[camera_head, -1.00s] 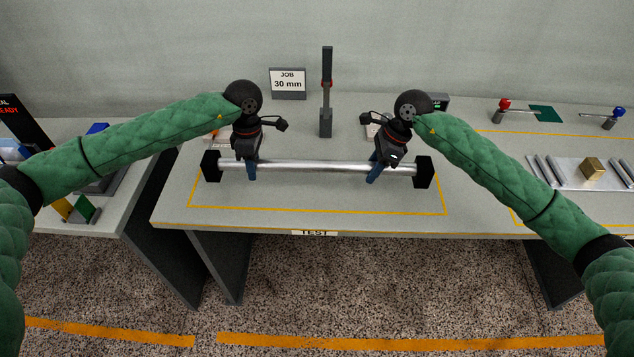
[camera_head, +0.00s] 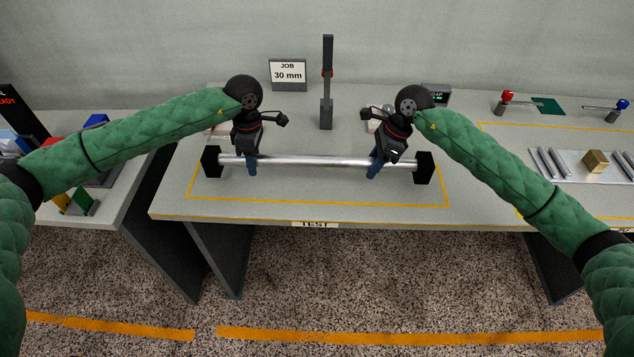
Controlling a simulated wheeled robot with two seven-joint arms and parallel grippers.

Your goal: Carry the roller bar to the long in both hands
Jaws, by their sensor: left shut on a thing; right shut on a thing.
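The roller bar (camera_head: 310,161) is a long silver rod with a black angular piece at each end. It lies level from left to right over the orange-outlined area of the table labelled TEST (camera_head: 315,224). My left gripper (camera_head: 252,165) is shut on the bar near its left end. My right gripper (camera_head: 376,168) is shut on it near its right end. Both grippers come from above, with blue fingers around the rod. I cannot tell whether the bar's ends touch the table or hang just above it.
A dark upright post (camera_head: 327,95) and a JOB 30 mm sign (camera_head: 287,75) stand behind the bar. At right are a tray (camera_head: 570,177) with several rods and a brass block (camera_head: 595,161), and a red-knobbed lever (camera_head: 507,97). A side table (camera_head: 93,214) stands at left.

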